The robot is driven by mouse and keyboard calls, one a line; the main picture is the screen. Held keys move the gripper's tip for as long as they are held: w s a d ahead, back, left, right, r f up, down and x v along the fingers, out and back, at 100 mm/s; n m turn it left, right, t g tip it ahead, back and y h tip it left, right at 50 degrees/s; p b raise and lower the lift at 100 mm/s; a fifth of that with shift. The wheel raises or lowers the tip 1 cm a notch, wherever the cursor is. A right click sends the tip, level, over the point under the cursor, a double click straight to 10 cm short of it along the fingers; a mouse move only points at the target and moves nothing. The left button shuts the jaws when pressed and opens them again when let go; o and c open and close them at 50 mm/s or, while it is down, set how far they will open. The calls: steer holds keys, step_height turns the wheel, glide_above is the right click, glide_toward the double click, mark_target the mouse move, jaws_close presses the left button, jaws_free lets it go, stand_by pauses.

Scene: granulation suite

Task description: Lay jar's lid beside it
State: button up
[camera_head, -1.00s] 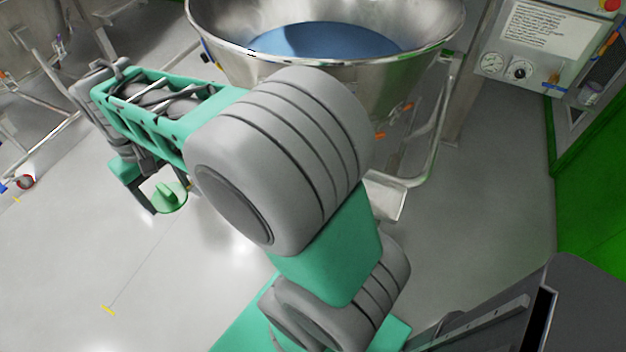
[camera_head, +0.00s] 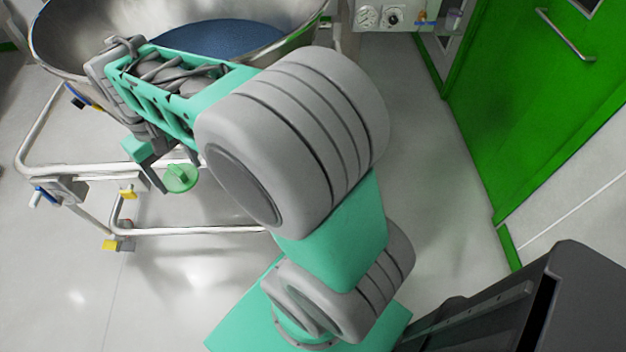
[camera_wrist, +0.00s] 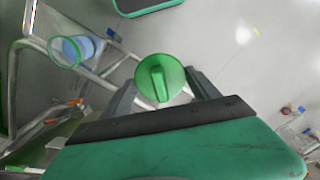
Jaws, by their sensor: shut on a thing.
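My gripper (camera_head: 170,172) is shut on a round green lid (camera_head: 181,179) with a raised grip bar on top. The lid is held in the air, in front of the steel bowl's frame in the head view. In the wrist view the lid (camera_wrist: 161,80) sits between the two dark fingers (camera_wrist: 160,92). Also in the wrist view, a clear cylinder with a green rim and blue contents (camera_wrist: 75,50) shows at upper left, apart from the lid; it looks like an open jar. I cannot tell what it stands on. No jar shows in the head view.
A large steel bowl (camera_head: 60,50) with blue contents stands on a tubular frame (camera_head: 200,231) with yellow-pedalled casters at left. A green door (camera_head: 530,90) is at right. Small bottles (camera_wrist: 290,110) show at right in the wrist view. Floor (camera_head: 440,200) between frame and door is clear.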

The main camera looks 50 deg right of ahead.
steer(key=s+d+f+m+b, duration=0.1)
steer(key=s+d+f+m, duration=0.1)
steer(key=s+d, duration=0.4)
steer(key=s+d+f+m+b, duration=0.15)
steer(key=s+d, duration=0.25)
steer(key=d, duration=0.5)
steer(key=s+d+f+m, duration=0.2)
steer(key=s+d+m, duration=0.1)
steer(key=s, duration=0.5)
steer(key=s+d+f+m+b, duration=0.1)
steer(key=s+d+f+m, duration=0.2)
steer(key=s, duration=0.5)
steer(key=w+d+f, duration=0.1)
steer(key=w+d, duration=0.1)
steer(key=w+d+f, duration=0.1)
steer(key=w+d, duration=0.1)
steer(key=w+d+f, duration=0.2)
steer(key=shift+d+b, duration=0.2)
steer(key=shift+b, duration=0.15)
steer(key=w+d+f, duration=0.2)
steer(key=f, duration=0.1)
steer(key=w+d+f, duration=0.1)
steer(key=f, duration=0.1)
steer(key=shift+w+d+f, duration=0.1)
steer(key=shift+d+f, duration=0.1)
steer(key=shift+w+d+f, duration=0.1)
steer(key=shift+w+f, duration=0.05)
steer(key=shift+f, duration=1.55)
steer(key=shift+f+b, duration=0.1)
steer(key=shift+b, duration=0.2)
